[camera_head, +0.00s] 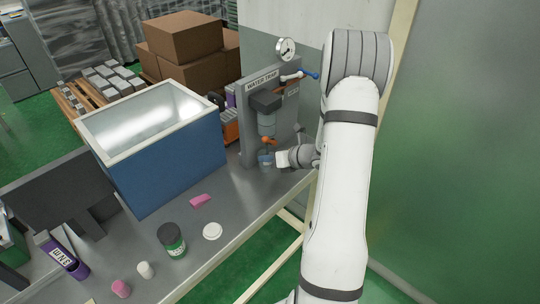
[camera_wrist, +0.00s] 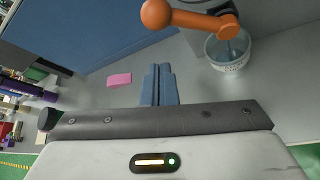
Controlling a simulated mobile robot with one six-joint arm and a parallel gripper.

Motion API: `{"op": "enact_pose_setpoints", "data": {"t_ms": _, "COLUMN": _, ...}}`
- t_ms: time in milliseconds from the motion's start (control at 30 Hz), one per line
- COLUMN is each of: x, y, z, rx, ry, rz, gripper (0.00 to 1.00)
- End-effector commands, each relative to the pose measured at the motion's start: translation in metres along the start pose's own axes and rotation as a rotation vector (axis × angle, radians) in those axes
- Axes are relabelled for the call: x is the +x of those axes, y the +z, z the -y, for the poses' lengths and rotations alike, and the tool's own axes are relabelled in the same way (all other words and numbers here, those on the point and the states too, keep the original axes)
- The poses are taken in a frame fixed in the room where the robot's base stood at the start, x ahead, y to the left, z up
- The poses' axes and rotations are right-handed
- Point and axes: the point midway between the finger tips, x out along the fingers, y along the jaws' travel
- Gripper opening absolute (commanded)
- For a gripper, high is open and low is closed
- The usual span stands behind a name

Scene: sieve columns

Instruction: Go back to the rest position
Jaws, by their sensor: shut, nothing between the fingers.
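My gripper (camera_head: 284,158) is beside the lower part of the water trap panel (camera_head: 290,112) at the bench's far right end. In the wrist view its two blue-grey fingers (camera_wrist: 160,70) are pressed together with nothing between them. An orange lever (camera_wrist: 190,18) shows ahead of the fingers; it is also on the grey filter body in the head view (camera_head: 268,140). A small clear cup (camera_wrist: 228,60) stands under the outlet, right of the fingers and apart from them. It also shows in the head view (camera_head: 265,162), next to the gripper. My white arm stretches along the right.
A large blue open-topped bin (camera_head: 165,160) stands left of the panel. A green wall closes the right side.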

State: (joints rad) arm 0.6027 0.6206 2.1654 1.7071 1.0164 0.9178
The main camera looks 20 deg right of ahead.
Motion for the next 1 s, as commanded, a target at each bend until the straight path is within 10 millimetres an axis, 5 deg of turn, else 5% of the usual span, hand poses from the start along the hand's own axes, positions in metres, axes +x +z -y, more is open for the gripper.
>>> {"op": "enact_pose_setpoints", "data": {"t_ms": 200, "x": -0.056, "y": 0.001, "z": 0.004, "rx": -0.002, "ry": -0.005, "rz": 0.004, "gripper": 0.0}}
{"op": "enact_pose_setpoints", "data": {"t_ms": 400, "x": -0.088, "y": 0.001, "z": 0.005, "rx": -0.001, "ry": -0.003, "rz": 0.003, "gripper": 0.0}}
{"op": "enact_pose_setpoints", "data": {"t_ms": 767, "x": -0.1, "y": 0.001, "z": 0.002, "rx": -0.016, "ry": 0.005, "rz": -0.007, "gripper": 0.0}}
{"op": "enact_pose_setpoints", "data": {"t_ms": 867, "x": -0.096, "y": 0.004, "z": -0.018, "rx": -0.114, "ry": 0.038, "rz": -0.053, "gripper": 0.0}}
{"op": "enact_pose_setpoints", "data": {"t_ms": 1000, "x": -0.088, "y": 0.003, "z": -0.083, "rx": -0.451, "ry": 0.153, "rz": -0.2, "gripper": 0.0}}
